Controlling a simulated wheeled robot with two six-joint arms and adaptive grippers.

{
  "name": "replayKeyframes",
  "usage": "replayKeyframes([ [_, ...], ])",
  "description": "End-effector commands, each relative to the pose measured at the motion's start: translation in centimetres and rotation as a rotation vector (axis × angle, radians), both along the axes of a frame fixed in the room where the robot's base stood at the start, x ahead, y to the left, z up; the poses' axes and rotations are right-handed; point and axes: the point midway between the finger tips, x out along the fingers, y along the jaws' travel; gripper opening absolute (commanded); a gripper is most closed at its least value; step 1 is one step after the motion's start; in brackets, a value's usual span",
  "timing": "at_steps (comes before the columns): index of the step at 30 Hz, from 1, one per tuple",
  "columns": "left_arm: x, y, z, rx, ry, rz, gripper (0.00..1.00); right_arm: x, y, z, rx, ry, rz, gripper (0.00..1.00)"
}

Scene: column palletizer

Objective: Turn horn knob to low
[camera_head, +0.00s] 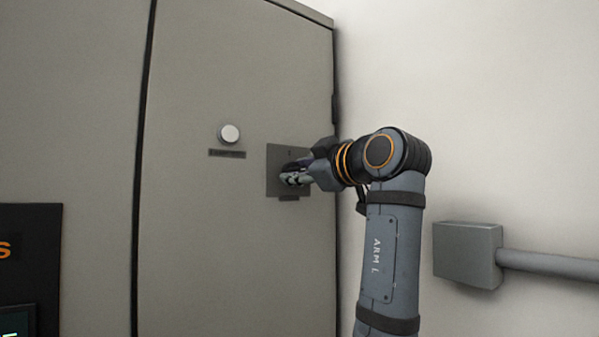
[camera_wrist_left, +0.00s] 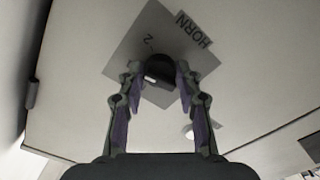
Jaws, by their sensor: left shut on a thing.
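The horn knob (camera_wrist_left: 159,70) is a dark round knob on a grey square plate (camera_wrist_left: 150,32) with the label HORN beside it. A mark that looks like a 2 shows on the plate. A small pale pointer mark shows on the knob's near edge, towards the left. My left gripper (camera_wrist_left: 157,80) is shut on the knob, one finger on each side. In the head view the left gripper (camera_head: 293,179) reaches in from the right to the plate (camera_head: 275,160) and hides the knob. My right gripper is in neither view.
A round white button (camera_head: 229,134) with a dark label strip is on the cabinet door (camera_head: 200,240), left of the plate. A dark panel (camera_head: 40,225) is at far left. A grey wall box (camera_head: 467,253) with a pipe is at right.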

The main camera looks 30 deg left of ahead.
Motion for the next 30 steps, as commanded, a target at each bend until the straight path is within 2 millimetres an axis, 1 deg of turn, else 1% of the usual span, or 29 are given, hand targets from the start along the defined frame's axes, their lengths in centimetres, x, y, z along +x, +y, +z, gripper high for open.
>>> replayKeyframes([
  [6, 0.01, 0.01, 0.13, -0.058, -0.147, 0.000, 0.03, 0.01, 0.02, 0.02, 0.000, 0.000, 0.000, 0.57],
  [12, 0.01, 0.01, 0.16, -0.097, -0.242, 0.000, 0.03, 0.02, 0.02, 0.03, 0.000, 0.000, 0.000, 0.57],
  [19, 0.01, 0.01, 0.18, -0.120, -0.299, -0.001, 0.03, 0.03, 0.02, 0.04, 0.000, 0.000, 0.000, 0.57],
  [30, 0.01, 0.00, 0.19, -0.126, -0.313, -0.001, 0.03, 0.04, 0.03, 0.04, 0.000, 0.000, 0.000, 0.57],
])
